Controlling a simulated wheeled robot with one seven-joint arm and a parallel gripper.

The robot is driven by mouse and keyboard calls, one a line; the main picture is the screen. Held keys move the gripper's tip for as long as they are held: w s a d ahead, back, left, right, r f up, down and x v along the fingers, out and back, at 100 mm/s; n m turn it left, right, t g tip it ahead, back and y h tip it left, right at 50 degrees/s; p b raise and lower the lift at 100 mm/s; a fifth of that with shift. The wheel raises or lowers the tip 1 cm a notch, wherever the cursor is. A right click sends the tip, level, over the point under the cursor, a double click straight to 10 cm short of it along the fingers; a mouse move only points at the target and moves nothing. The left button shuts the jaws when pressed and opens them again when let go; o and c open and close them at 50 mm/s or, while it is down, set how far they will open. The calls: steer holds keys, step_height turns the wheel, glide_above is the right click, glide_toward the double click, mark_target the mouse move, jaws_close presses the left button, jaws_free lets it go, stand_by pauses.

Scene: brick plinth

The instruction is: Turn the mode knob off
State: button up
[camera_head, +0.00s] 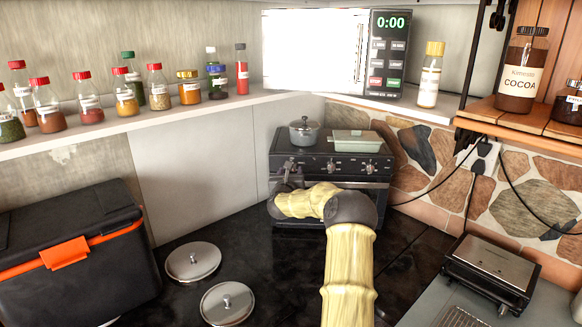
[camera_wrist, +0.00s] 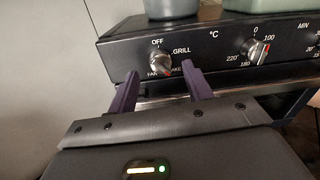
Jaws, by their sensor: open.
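The black toaster oven (camera_head: 330,185) stands against the back corner, with its knobs in a row along the front panel. The mode knob (camera_wrist: 160,63) is the left one in the wrist view, marked OFF at the top, GRILL at upper right, and BAKE and FAN below. It does not appear to point up at OFF; its exact setting is hard to read. My gripper (camera_wrist: 159,72) is open, its two purple fingers either side of the knob in the picture. I cannot tell whether they touch it. In the head view my gripper (camera_head: 284,184) is at the oven's left front, partly hiding that knob.
The temperature knob (camera_wrist: 257,52) is right of the mode knob. A pot (camera_head: 304,132) and a pale green dish (camera_head: 356,141) sit on the oven. Two lids (camera_head: 193,262) lie on the dark counter. A black cooler (camera_head: 70,245) is at left, a grill (camera_head: 493,270) at right.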

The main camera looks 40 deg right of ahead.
steer(key=shift+p+x, duration=0.4)
steer(key=shift+x, duration=0.85)
steer(key=shift+d, duration=0.1)
steer(key=c, duration=1)
steer(key=shift+o, duration=0.2)
